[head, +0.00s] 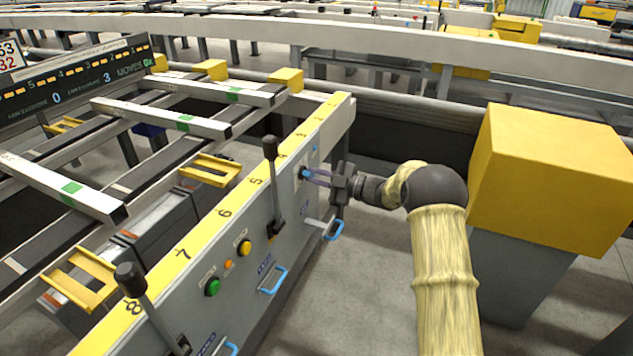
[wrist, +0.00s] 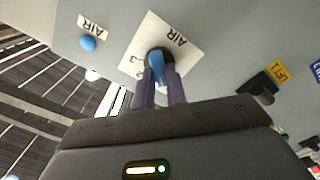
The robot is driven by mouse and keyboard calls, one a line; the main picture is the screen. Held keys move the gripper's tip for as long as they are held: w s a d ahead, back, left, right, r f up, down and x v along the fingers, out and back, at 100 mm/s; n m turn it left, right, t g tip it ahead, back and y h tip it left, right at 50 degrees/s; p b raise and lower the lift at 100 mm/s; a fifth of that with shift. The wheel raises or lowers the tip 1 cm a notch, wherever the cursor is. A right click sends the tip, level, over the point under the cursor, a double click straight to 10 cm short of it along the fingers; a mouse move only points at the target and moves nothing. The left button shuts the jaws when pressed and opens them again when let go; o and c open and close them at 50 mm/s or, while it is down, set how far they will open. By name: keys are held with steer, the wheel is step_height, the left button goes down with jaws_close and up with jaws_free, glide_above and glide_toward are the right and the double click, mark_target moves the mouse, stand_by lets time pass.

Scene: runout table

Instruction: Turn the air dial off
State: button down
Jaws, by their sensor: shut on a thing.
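The air dial (wrist: 154,62) sits on a white plate marked AIR (wrist: 180,38) on the grey panel. It is dark with a blue part showing between my fingers. In the head view the dial (head: 304,173) is small, at the far end of the panel. My gripper (wrist: 157,72) is shut on the dial, with a finger on each side. In the head view my gripper reaches the panel from the right. The fingers hide much of the dial, so its pointer setting cannot be read.
A blue knob labelled AIR (wrist: 88,43) is beside the plate. Black levers (head: 272,185), a green button (head: 212,287), a yellow button (head: 244,248) and blue handles (head: 273,280) are along the panel (head: 225,262). A yellow box (head: 550,180) stands to the right of my arm.

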steer(key=shift+f+n+b, duration=0.2)
steer(key=shift+n+b, duration=0.4)
steer(key=shift+n, duration=0.5)
steer(key=c, duration=1.4)
jaws_free()
steer(key=shift+d, duration=0.1)
steer(key=shift+c, duration=0.2)
steer(key=shift+r, duration=0.1)
steer(key=shift+s, duration=0.1)
steer(key=p+v, duration=0.3)
steer(key=v, duration=1.4)
